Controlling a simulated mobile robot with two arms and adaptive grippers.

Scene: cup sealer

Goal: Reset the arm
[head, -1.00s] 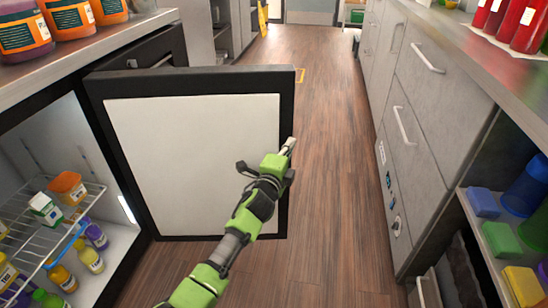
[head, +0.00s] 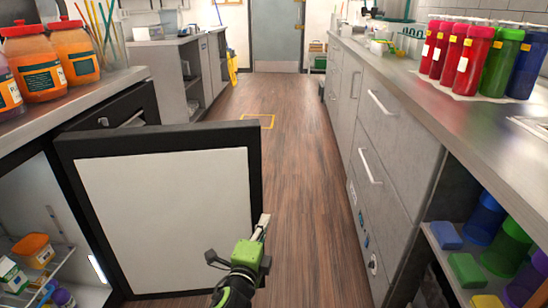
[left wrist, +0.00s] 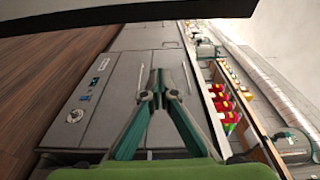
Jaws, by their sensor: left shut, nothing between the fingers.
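My left gripper (head: 263,224) is low in the middle of the head view, a green and black arm with its thin fingers pointing away. Its fingertips appear beside the right edge of an open cabinet door (head: 165,215); I cannot tell whether they touch it. In the left wrist view the fingers (left wrist: 158,78) meet at the tips and hold nothing. The door has a white inner panel and a black frame, and its dark edge (left wrist: 120,14) crosses the top of that view. My right gripper is not in view.
Orange jars (head: 68,52) stand on the left counter. Drawers (head: 395,130) line the right, with red bottles (head: 472,56) on top.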

